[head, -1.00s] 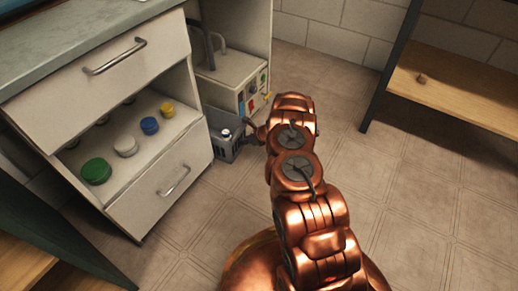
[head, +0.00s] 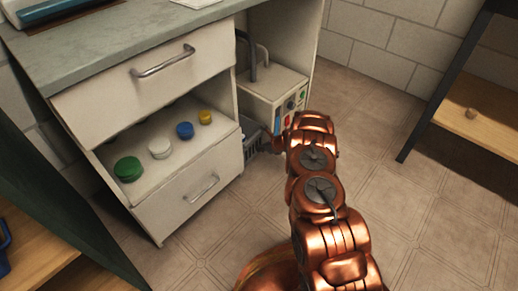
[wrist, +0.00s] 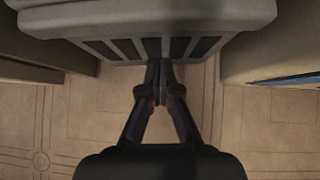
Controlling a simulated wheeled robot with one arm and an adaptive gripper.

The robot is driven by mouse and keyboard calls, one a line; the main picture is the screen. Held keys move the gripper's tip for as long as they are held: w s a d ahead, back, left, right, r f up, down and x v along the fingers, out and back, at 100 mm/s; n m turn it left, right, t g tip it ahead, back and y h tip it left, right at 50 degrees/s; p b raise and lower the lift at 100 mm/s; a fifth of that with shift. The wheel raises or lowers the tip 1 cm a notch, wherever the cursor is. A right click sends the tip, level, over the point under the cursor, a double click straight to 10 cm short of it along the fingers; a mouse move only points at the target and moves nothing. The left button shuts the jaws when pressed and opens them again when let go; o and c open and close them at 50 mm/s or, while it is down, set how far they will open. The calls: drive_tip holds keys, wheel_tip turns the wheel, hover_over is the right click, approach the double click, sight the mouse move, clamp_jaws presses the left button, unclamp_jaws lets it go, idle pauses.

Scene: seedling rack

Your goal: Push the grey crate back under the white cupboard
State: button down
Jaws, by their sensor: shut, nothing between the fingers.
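The white cupboard (head: 145,100) stands at the left, with an open bay at its right side. The grey crate (head: 256,141) is on the floor at this bay, beside the lower drawer, below a box with coloured buttons. My arm hides most of it, so I cannot tell how far in it sits. In the wrist view the slatted wall of the crate (wrist: 98,46) and its rim fill the top. My gripper (wrist: 159,66) is shut and empty, its fingertips at the middle of that wall, touching or nearly so. In the head view my gripper is mostly hidden behind my arm.
The cupboard's side walls flank the crate in the wrist view. Coloured round lids sit on the open shelf above the lower drawer (head: 190,205). A dark-framed wooden shelf (head: 475,125) stands at the right. Tiled floor (head: 385,215) between is clear.

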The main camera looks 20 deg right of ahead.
drive_tip(key=s+d+f+p+v, duration=0.1)
drive_tip(key=p+v, duration=0.2)
drive_tip(key=v, duration=0.9)
drive_tip(key=shift+s+f+p, duration=0.2)
drive_tip(key=shift+f+p, duration=0.05)
drive_tip(key=shift+p, duration=0.15)
